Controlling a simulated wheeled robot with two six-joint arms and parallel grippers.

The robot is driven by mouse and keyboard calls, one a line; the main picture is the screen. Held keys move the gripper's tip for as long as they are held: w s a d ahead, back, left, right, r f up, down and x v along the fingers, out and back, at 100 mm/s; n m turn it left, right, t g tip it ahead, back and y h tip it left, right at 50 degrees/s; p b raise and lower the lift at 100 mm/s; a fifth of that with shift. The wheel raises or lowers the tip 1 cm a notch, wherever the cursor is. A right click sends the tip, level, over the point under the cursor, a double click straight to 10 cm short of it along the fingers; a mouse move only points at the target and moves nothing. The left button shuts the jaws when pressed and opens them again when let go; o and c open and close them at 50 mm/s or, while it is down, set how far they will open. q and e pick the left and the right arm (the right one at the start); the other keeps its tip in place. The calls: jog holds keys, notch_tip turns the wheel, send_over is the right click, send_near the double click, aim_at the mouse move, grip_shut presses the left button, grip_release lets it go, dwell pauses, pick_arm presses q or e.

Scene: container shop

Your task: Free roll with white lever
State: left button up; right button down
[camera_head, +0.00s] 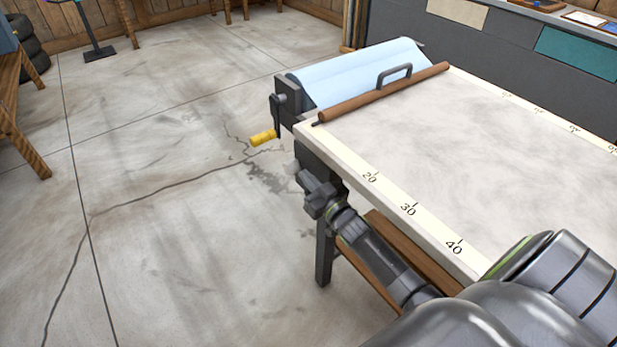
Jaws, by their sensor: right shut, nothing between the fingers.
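A pale blue roll (357,73) lies across the far end of the workbench (480,135). A small whitish piece (293,168) shows at the bench's left side, below the roll's end; it may be the white lever, but it is too small to be sure. My right gripper (306,182) is beside the bench's left edge, below its top, with its fingertips close to that whitish piece. The gripper is shut and holds nothing. Whether it touches the piece I cannot tell. My left gripper is out of view.
A dark crank with a yellow handle (263,138) sticks out at the roll's left end. A brown bar (385,92) with a grey handle (395,74) lies across the bench in front of the roll. A wooden shelf (385,240) is under the bench.

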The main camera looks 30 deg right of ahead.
dwell(0.6)
